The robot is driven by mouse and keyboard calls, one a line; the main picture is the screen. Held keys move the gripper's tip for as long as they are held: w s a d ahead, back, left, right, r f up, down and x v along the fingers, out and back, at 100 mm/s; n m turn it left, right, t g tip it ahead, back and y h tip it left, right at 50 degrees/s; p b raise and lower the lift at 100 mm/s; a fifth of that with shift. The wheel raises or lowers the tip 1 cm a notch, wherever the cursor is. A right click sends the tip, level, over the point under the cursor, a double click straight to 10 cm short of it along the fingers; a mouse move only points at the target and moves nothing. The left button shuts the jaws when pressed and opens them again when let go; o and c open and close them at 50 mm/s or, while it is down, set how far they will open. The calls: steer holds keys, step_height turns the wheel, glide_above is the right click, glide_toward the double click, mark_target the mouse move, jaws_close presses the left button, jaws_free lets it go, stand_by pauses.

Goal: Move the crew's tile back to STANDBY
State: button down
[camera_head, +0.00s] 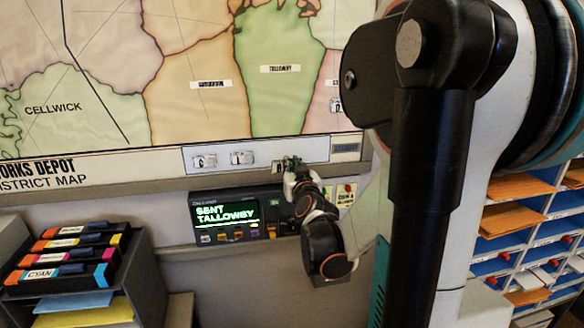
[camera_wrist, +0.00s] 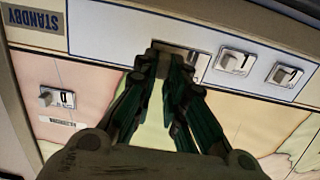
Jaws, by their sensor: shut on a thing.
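The STANDBY strip (camera_head: 262,153) is a pale panel along the map's lower edge, with its STANDBY label (camera_head: 345,147) at the right end. The label also shows in the wrist view (camera_wrist: 38,21), upside down. My gripper (camera_head: 292,166) is at this strip, shut on a tile (camera_head: 278,168) mostly hidden by the fingers. In the wrist view, my fingertips (camera_wrist: 168,60) close on it at the strip. I cannot tell whether it touches the panel. Two other white tiles (camera_head: 204,161) (camera_head: 242,157) sit on the strip. The TALLOWBY label (camera_head: 280,68) has no tile visible beside it.
Another tile (camera_wrist: 58,97) sits on the pink map area. A console (camera_head: 240,215) below the map reads "SENT TALLOWBY". A rack of colour boxes (camera_head: 75,255) stands at the left, and paper-filled pigeonholes (camera_head: 520,225) at the right.

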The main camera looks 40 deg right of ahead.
mark_target(284, 152)
steer(key=shift+x, duration=3.65)
steer(key=shift+w+d+r+b, duration=0.15)
steer(key=shift+w+b, duration=0.1)
steer(key=shift+b, duration=0.15)
steer(key=c, duration=1.6)
jaws_free()
steer(key=shift+o, duration=0.2)
steer(key=shift+s, duration=0.15)
steer(key=v, duration=1.2)
